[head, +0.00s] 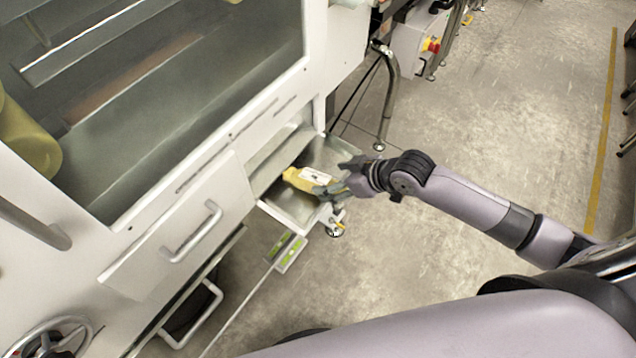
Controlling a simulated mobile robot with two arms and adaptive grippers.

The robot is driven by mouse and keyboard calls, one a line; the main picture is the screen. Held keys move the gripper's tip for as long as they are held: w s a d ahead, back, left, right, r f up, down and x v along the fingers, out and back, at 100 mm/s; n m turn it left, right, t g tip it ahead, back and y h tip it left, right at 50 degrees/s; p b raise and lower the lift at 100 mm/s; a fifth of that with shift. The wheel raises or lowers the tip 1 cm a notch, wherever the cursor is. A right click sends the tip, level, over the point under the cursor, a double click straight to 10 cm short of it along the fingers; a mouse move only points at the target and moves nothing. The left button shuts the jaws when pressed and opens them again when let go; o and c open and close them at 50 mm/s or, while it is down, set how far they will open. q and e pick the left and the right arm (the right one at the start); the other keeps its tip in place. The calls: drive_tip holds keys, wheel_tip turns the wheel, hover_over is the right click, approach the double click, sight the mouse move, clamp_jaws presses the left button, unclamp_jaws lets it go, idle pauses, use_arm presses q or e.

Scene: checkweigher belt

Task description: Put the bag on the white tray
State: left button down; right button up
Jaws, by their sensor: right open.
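A yellow bag (300,180) with a pale printed label lies in an open metal-lined bin (290,210) at the side of the white machine. My right gripper (337,181) is at the bag's right end, with its fingers open. A finger overlaps the bag's right edge in the picture; I cannot tell if it touches. My left gripper is out of view. I see nothing that I can clearly name as the white tray.
The white machine (225,190) with its large window fills the left. A drawer front with a handle (194,232) is left of the bin. A bent metal leg (388,95) stands behind my right gripper. The concrete floor (500,110) to the right is clear.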

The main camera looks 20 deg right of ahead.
sight(321, 182)
drive_tip(key=x, duration=0.5)
drive_tip(key=shift+s+a+f, duration=0.1)
drive_tip(key=shift+a+f, duration=0.1)
drive_tip(key=shift+f, duration=0.2)
drive_tip(key=shift+r, duration=0.15)
drive_tip(key=c, duration=1.6)
